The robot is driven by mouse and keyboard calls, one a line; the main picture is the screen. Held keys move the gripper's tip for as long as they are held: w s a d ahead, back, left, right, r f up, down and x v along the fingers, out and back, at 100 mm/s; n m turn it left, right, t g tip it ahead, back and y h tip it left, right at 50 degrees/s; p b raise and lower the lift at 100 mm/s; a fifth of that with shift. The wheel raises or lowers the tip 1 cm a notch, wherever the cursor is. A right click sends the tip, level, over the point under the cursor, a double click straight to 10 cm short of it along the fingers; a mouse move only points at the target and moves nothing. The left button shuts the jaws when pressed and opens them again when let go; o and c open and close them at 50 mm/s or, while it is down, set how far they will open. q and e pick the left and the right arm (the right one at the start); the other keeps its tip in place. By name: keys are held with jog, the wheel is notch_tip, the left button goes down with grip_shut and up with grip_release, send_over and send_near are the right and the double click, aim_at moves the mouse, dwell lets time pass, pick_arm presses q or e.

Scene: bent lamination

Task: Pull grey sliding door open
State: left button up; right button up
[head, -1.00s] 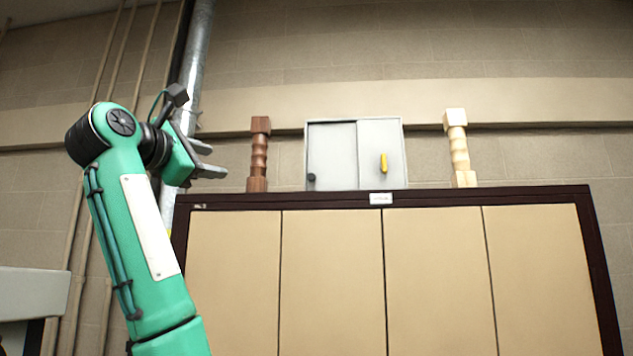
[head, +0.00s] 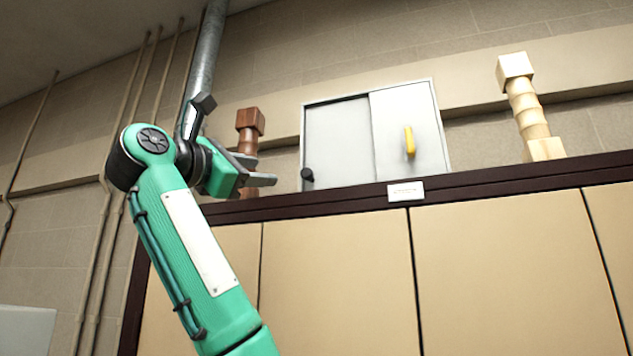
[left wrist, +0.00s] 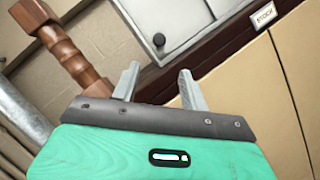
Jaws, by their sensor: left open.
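A small cabinet with two grey sliding doors stands on top of the tall beige cupboard. The left door (head: 337,140) has a round black knob (head: 307,175); the right door (head: 407,118) has a yellow handle (head: 409,141). The right door appears to lie in front of the left one. My left gripper (head: 268,172) is open and empty, left of the small cabinet and apart from it, in front of the dark wooden post. In the left wrist view, the black knob (left wrist: 158,39) shows beyond the open fingers (left wrist: 158,85). My right gripper is not in view.
A dark turned wooden post (head: 248,135) stands left of the small cabinet, close behind my left gripper. A pale wooden post (head: 527,105) stands to its right. The cupboard's dark top edge (head: 460,194) runs below, with a white label (head: 406,191).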

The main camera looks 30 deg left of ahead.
aim_at(304, 174)
pick_arm(q)
jog(key=p+x, duration=0.3)
jog(key=x, duration=0.2)
jog(key=p+x, duration=0.4)
jog(key=x, duration=0.1)
jog(key=shift+w+r, duration=0.35)
jog(key=shift+w+d+r, duration=0.1)
jog(key=shift+w+r, duration=0.05)
jog(key=shift+w, duration=0.2)
jog(key=shift+w+d+p, duration=0.1)
jog(key=shift+w+p, duration=0.4)
jog(key=shift+p, duration=0.05)
jog(key=shift+w, duration=0.25)
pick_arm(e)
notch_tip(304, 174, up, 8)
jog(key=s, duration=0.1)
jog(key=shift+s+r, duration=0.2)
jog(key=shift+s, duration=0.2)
pick_arm(q)
jog(key=shift+s, duration=0.1)
grip_shut()
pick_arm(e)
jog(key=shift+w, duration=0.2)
